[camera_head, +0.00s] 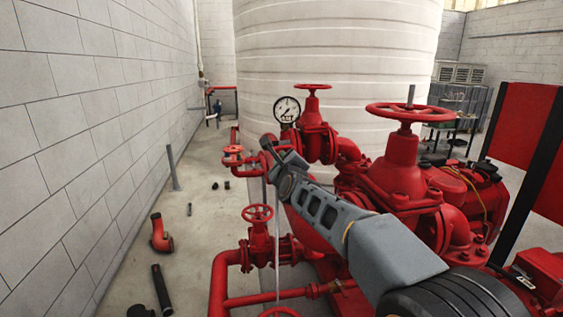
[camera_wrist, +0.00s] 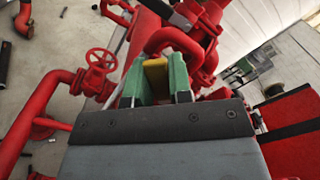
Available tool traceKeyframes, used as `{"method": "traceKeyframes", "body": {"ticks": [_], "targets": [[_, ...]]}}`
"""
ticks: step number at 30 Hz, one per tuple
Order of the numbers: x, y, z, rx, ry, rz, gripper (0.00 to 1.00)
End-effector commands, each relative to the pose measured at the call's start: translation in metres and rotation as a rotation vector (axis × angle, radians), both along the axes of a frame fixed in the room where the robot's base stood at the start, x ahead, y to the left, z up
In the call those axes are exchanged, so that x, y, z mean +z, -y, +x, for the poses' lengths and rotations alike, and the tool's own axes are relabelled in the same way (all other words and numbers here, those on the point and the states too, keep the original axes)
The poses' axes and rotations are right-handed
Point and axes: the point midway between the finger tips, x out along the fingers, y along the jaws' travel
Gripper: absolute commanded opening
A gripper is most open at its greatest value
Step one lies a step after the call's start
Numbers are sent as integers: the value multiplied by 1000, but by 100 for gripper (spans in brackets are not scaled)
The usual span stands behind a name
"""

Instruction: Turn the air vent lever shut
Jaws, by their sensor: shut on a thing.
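My gripper (camera_wrist: 157,68) shows in the wrist view as two green fingers closed around a yellow piece, which looks like the air vent lever (camera_wrist: 155,82). Only a short part of the lever shows between the fingers. A curved red pipe (camera_wrist: 170,38) passes just beyond the fingertips. In the head view my gripper (camera_head: 272,150) is at the end of my grey arm, in front of the pale tank and among the red pipework. The lever is hidden there, and its angle cannot be told.
A pressure gauge (camera_head: 287,110) and a red handwheel valve (camera_head: 313,125) stand just beyond my gripper. A larger handwheel (camera_head: 408,112) is to the right. A smaller handwheel (camera_head: 257,213) is below. Loose fittings lie on the floor near a red elbow (camera_head: 160,235). Floor beside the left wall is mostly free.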

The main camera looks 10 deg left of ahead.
Motion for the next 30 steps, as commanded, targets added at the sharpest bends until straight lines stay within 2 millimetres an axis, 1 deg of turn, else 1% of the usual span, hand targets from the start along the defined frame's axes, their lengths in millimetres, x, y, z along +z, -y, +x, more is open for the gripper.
{"method": "traceKeyframes", "body": {"ticks": [4,5,12,13,20,23,26,30], "targets": [[-2,1,0,-1,-3,0,0],[-2,1,0,-1,-3,0,21],[-1,-1,0,1,-2,1,44],[-1,-1,0,1,-2,1,46],[-1,-1,-1,2,-1,2,46],[-1,0,-6,2,0,2,46],[-1,4,-18,2,1,3,46],[-1,13,-44,2,1,3,46]]}}
